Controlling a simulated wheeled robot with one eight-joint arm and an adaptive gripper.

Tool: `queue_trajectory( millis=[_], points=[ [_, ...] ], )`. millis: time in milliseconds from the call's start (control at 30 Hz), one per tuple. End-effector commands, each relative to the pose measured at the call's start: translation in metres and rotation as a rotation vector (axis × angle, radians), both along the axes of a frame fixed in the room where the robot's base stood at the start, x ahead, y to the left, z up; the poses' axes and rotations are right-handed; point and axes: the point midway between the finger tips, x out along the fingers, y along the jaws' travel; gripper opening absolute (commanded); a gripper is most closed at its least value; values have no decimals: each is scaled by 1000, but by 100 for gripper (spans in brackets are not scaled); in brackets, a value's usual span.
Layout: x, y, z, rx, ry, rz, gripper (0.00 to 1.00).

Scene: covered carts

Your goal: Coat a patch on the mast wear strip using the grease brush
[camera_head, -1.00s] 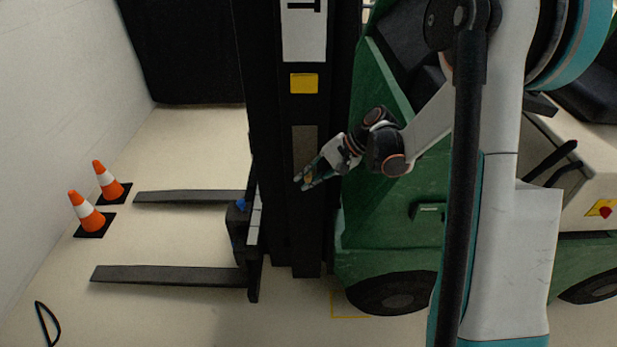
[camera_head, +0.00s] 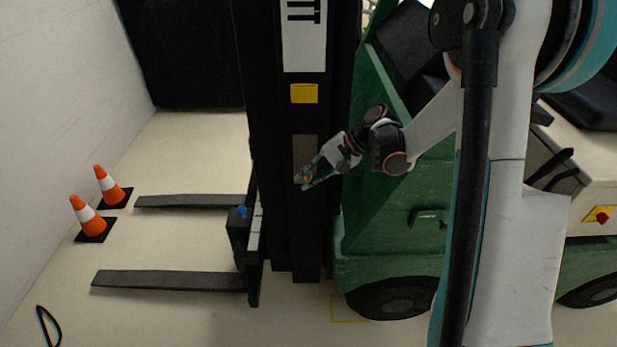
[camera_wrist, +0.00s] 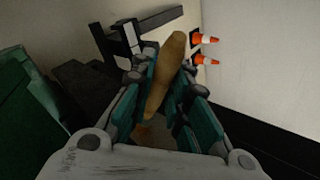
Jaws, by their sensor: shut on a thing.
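The mast wear strip (camera_head: 306,150) is a grey-brown upright band on the black forklift mast (camera_head: 262,130), below a yellow label. My gripper (camera_head: 310,176) is in front of the strip's lower part, coming from the right. In the wrist view my gripper (camera_wrist: 160,98) is shut on the grease brush (camera_wrist: 165,72), whose tan wooden handle lies between the teal fingers. The brush's bristles cannot be made out. I cannot tell whether the brush touches the strip, or whether grease is on it.
The green forklift body (camera_head: 380,245) is right of the mast. Two forks (camera_head: 170,281) reach left over the floor. Two orange-white cones (camera_head: 88,215) stand by the left wall (camera_head: 50,110). A black loop (camera_head: 48,325) is at lower left. The floor between is clear.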

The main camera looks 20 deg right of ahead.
Motion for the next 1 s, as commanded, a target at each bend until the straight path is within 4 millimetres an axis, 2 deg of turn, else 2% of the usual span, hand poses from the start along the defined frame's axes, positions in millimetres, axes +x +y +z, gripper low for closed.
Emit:
queue_trajectory(
  millis=[367, 1000],
  points=[
    [0, 0, 1, 0, 0, 0, 0],
    [1, 0, 29, 0, 0, 0, 0]
  ],
)
